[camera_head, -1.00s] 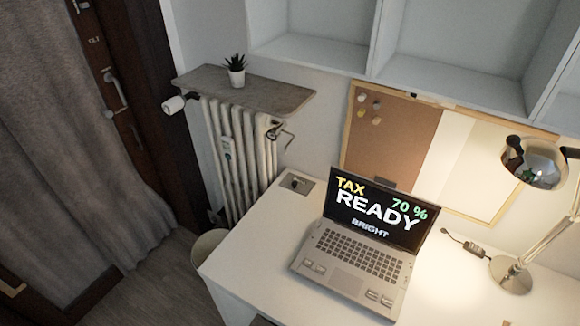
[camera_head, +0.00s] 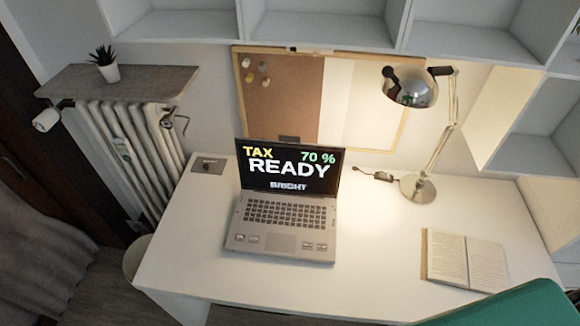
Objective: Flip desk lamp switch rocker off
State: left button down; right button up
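The desk lamp (camera_head: 410,88) stands at the back right of the white desk. Its round metal base (camera_head: 418,188) rests on the desk, and its chrome head hangs over a lit patch of wall and desk. A small dark switch (camera_head: 383,176) on a cord lies on the desk just left of the lamp base. Its rocker is too small to make out. Neither of my grippers is in view.
An open laptop (camera_head: 284,215) stands at the desk's middle left. An open book (camera_head: 465,262) lies at the front right. A green chair-like shape (camera_head: 510,305) covers the lower right corner. White shelves (camera_head: 320,25) hang above. Desk surface between laptop and book is clear.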

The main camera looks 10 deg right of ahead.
aim_at(384, 175)
jog(key=z, duration=1.2)
jog(key=k+l+u, duration=0.15)
jog(key=k, duration=0.15)
